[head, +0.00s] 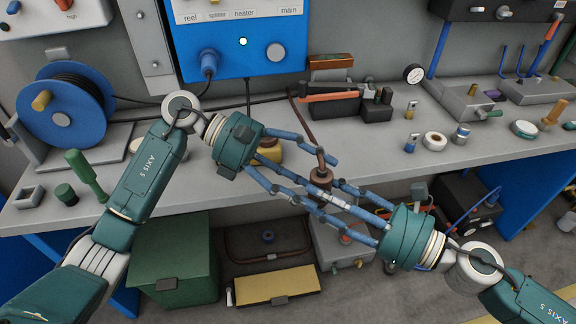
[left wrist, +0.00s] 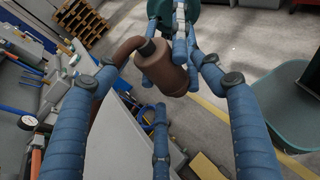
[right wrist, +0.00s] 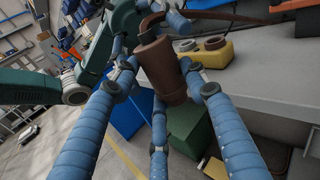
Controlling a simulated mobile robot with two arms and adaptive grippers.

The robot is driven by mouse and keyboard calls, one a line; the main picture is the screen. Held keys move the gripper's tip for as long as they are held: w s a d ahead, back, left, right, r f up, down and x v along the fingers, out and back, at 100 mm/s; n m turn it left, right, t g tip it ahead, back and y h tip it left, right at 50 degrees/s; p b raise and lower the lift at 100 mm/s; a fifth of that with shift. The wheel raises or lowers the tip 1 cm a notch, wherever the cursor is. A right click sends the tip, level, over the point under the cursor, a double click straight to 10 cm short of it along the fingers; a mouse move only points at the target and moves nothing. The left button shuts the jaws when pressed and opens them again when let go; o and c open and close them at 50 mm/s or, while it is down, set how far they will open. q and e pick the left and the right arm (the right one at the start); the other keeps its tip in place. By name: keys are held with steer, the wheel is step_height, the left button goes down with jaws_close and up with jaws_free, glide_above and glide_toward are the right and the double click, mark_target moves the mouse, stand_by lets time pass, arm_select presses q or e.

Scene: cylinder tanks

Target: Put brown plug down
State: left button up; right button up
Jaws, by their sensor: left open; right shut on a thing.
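The brown plug (head: 320,174) is a short brown cylinder with a brown cable rising from its top toward the bench. It hangs in front of the bench edge, between my two grippers. My right gripper (head: 335,192) is shut on it; the plug also shows between the fingers in the right wrist view (right wrist: 163,68). My left gripper (head: 315,178) is open, its fingers spread around the plug from the left. In the left wrist view the plug (left wrist: 163,68) sits between the spread fingers, and I cannot tell whether they touch it.
The grey bench (head: 380,150) carries a blue cable reel (head: 62,118), a black toolbox (head: 335,103) and several small parts. A blue panel (head: 235,45) with a blue plug (head: 208,58) stands behind. A green box (head: 172,260) is below.

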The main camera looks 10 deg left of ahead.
arm_select(q)
steer(key=shift+x, duration=1)
steer(key=c, duration=1.2)
steer(key=shift+c, duration=0.8)
arm_select(e)
steer(key=o, duration=1.4)
